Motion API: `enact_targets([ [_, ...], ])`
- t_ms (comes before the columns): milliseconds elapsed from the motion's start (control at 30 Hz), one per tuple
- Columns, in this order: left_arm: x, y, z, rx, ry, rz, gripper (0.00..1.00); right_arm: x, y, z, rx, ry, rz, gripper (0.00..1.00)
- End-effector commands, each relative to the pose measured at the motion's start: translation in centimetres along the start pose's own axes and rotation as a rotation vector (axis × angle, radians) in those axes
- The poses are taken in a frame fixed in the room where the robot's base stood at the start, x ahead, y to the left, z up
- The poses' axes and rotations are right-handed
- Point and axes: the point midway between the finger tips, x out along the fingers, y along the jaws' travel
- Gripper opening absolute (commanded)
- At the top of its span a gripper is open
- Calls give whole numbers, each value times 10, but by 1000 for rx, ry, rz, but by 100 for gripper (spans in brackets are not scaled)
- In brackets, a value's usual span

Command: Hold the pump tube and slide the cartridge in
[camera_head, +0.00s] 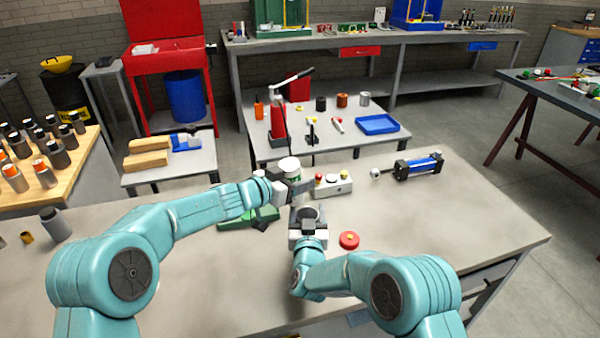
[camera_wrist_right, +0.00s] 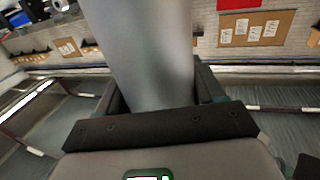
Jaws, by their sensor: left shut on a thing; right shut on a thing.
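My right gripper (camera_head: 307,232) is shut on a grey cylinder, which looks like the pump tube (camera_head: 308,213); its round, dark upper end faces up in the head view. In the right wrist view the smooth grey tube (camera_wrist_right: 145,50) stands between the dark jaws (camera_wrist_right: 160,125). My left gripper (camera_head: 290,186) is shut on a small white-topped cylinder with a green band, likely the cartridge (camera_head: 289,165). The left gripper is just above and left of the tube in the picture. The cartridge and the tube are apart; the jaws hide part of each.
A green fixture (camera_head: 240,220) lies on the bench left of the tube. A button box (camera_head: 333,185) stands behind, a red round part (camera_head: 349,240) to the right. A blue-and-black cylinder unit (camera_head: 418,168) lies farther back right. The bench's right side (camera_head: 460,220) is clear.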

Motion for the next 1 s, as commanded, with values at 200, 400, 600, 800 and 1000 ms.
enact_targets([
  [200,1,32,-16,1,-78,-10,16,0,0,0,0,0,1,13],
  [400,2,42,-27,5,-114,5,16,0,0,0,0,1,1,13],
  [600,3,44,-28,4,-140,10,16,0,0,0,0,1,0,13],
  [800,6,44,-17,3,-145,12,16,0,0,0,0,1,1,13],
  [1000,10,44,-2,3,-144,12,16,0,0,0,0,1,1,13],
])
